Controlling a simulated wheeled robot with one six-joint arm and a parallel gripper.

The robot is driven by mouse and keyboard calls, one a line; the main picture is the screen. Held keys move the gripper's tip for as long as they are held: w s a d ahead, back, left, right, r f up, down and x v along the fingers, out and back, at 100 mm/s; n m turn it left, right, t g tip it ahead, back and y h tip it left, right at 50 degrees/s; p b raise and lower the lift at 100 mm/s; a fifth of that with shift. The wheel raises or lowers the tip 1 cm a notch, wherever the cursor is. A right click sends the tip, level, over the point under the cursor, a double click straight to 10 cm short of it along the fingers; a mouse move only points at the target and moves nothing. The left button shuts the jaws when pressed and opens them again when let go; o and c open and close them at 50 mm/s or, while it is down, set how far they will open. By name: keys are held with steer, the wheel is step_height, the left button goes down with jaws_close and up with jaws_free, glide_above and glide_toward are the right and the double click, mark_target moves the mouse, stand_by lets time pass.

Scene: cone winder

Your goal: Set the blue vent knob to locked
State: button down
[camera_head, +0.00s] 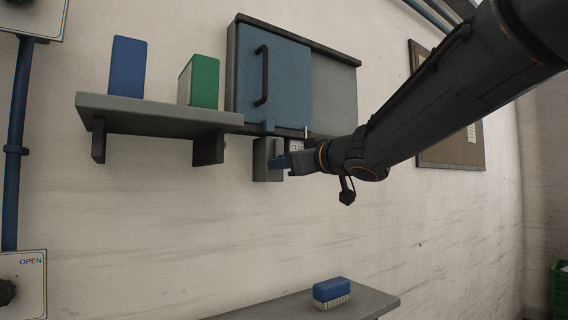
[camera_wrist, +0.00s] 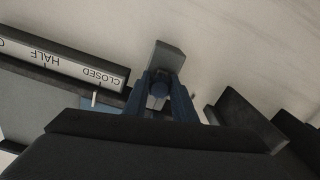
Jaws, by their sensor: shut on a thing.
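My gripper (camera_head: 286,162) is at the wall beneath the blue panel, at a small grey block (camera_head: 262,160). A thin pale pointer (camera_wrist: 94,99) stands near CLOSED.
A blue sliding panel (camera_head: 285,85) with a dark handle is above my gripper. A grey shelf (camera_head: 150,113) at left holds a blue box (camera_head: 127,66) and a green box (camera_head: 204,82). A lower shelf (camera_head: 355,302) carries a blue brush (camera_head: 331,289). Bare wall lies between.

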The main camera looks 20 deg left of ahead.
mark_target(279, 147)
steer(key=shift+r, duration=0.15)
step_height(279, 147, up, 4)
steer(key=p, duration=0.4)
steer(key=shift+p, duration=0.4)
steer(key=c, duration=1.5)
jaws_free()
steer(key=shift+d, duration=0.1)
steer(key=shift+o, duration=0.2)
steer(key=shift+s, duration=0.1)
steer(key=b+v, duration=0.1)
steer(key=v, duration=0.6)
steer(key=shift+d, duration=0.2)
steer(key=shift+s, duration=0.15)
